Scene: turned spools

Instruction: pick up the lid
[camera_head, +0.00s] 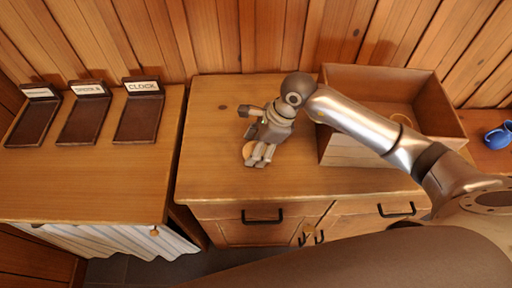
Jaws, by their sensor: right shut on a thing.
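My right gripper (258,161) reaches in from the right and points down over the middle wooden cabinet top. Its fingers are shut on a small, rounded, tan-orange piece (248,149), which looks like the lid. Only part of this piece shows, as the fingers and wrist hide the rest. I cannot tell whether it touches the cabinet top or is held just above it. My left gripper is not in view.
A blue mug (497,136) is at far right. Three dark labelled trays, one reading CLOCK (139,120), sit on the left counter (70,185). The middle cabinet top (215,150) is clear at left.

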